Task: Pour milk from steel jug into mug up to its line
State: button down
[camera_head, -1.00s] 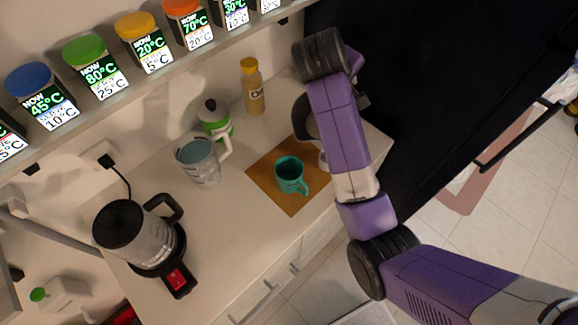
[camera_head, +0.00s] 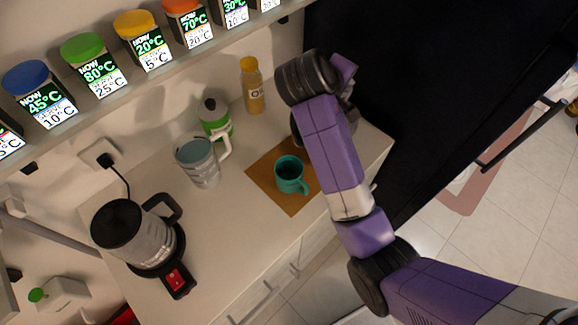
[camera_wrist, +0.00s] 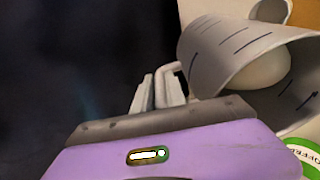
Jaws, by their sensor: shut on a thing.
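A teal mug (camera_head: 289,175) stands upright on a brown mat (camera_head: 291,207). Its inside looks dark, and I cannot make out a line or any milk in it. In the wrist view my gripper (camera_wrist: 158,92) is shut on the handle of the jug (camera_wrist: 225,45). The jug is grey with dark marks and is tilted well over to the right. Pale milk (camera_wrist: 262,66) shows inside, towards its mouth. I cannot see a stream. In the head view my arm hides the gripper and jug, just right of the mug.
A clear measuring jug (camera_head: 203,168), a green-and-white bottle (camera_head: 215,118) and a yellow-capped bottle (camera_head: 252,88) stand behind and left of the mat. A kettle (camera_head: 140,235) is at the left. The front counter is clear.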

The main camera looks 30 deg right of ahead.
jog(key=shift+a+r+h+b, duration=0.1)
jog(key=shift+a+h+b, duration=0.2)
jog(key=shift+b, duration=0.7)
jog(key=shift+s+a+f+t+h+b, duration=0.25)
jog(key=shift+a+h+b, duration=0.2)
jog(key=shift+b, duration=0.8)
jog(key=shift+s+a+f+t+h+b, duration=0.15)
jog(key=shift+a+t+h+b, duration=0.25)
jog(key=shift+b, duration=0.85)
dwell(0.5)
jog(key=shift+s+a+r+h+b, duration=0.15)
jog(key=shift+a+r+h+b, duration=0.25)
jog(key=shift+b, duration=0.3)
dwell(1.7)
